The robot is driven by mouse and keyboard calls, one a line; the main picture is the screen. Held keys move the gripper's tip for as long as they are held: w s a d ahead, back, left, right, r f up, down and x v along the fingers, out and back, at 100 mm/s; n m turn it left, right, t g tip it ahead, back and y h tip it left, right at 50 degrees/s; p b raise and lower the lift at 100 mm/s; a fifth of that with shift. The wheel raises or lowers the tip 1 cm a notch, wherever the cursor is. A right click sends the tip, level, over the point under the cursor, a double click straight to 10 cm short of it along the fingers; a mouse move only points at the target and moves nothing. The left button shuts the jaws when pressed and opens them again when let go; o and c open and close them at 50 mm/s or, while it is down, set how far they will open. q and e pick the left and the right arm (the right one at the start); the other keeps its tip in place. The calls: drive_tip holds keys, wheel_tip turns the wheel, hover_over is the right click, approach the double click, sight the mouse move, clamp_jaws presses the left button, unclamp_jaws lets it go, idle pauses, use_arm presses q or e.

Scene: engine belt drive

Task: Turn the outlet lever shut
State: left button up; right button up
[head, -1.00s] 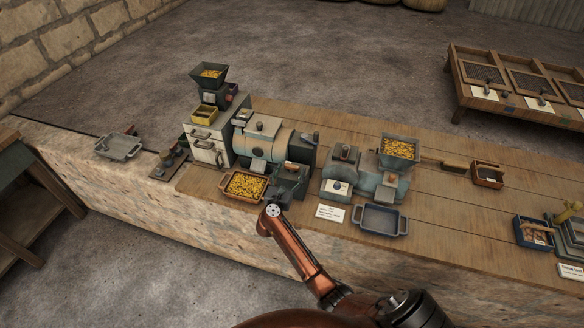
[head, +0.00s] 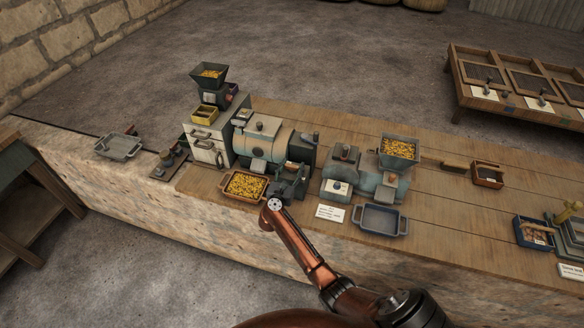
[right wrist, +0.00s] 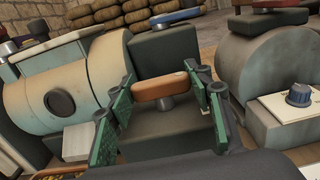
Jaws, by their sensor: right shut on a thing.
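The outlet lever has an orange-brown rounded handle (right wrist: 163,90) on a short grey post above a dark block, in the right wrist view. My right gripper (right wrist: 164,80) is shut on this handle, with a green-padded finger on each side of it. In the head view my right gripper (head: 289,183) is at the front of the teal drum machine (head: 262,138), where it hides most of the lever. The lever's exact angle is hard to tell. My left gripper is not in view.
A tray of yellow grains (head: 245,186) stands left of my right gripper. A second machine (head: 345,164) and an empty blue-grey tray (head: 380,220) stand to the right. A white card (head: 330,213) lies near my forearm. The bench further right has open room.

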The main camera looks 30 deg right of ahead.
drive_tip(key=shift+c, duration=1.3)
